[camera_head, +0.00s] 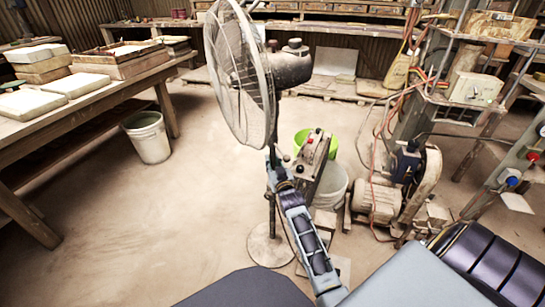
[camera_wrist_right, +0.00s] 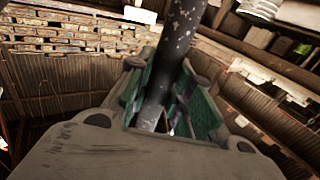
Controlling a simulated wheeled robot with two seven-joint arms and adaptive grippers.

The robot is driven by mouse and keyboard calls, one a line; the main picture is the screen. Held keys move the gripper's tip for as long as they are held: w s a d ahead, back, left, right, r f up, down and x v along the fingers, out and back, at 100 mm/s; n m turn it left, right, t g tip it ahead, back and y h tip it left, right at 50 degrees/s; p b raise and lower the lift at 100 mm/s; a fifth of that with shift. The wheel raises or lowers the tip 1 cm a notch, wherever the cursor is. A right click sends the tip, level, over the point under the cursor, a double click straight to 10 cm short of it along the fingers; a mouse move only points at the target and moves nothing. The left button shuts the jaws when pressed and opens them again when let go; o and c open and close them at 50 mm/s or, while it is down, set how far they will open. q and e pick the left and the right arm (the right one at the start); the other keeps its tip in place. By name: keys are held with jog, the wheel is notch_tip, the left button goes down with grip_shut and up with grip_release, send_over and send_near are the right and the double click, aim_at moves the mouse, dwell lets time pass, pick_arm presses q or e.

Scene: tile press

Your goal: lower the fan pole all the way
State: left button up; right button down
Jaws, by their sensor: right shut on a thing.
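A pedestal fan with a round wire cage (camera_head: 240,75) stands upright in the middle of the head view. Its motor housing (camera_head: 291,66) is at the back of the cage, and its round base (camera_head: 268,246) rests on the floor. My right gripper (camera_head: 272,160) is at the fan pole (camera_head: 273,125), below the cage. In the right wrist view the dark, speckled pole (camera_wrist_right: 176,55) runs between the green finger pads of the right gripper (camera_wrist_right: 170,105), which is shut on it. The arm hides part of the lower pole. My left gripper is not in view.
A wooden workbench (camera_head: 90,105) with boxes and slabs runs along the left. A white bucket (camera_head: 148,137) stands beside it. The floor at centre left is clear.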

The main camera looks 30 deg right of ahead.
aim_at(272, 146)
notch_tip(272, 146, down, 2)
jog(key=shift+f, duration=0.15)
jog(key=c, duration=1.3)
grip_release()
jog(key=shift+r, duration=0.3)
jog(key=shift+r, duration=4.9)
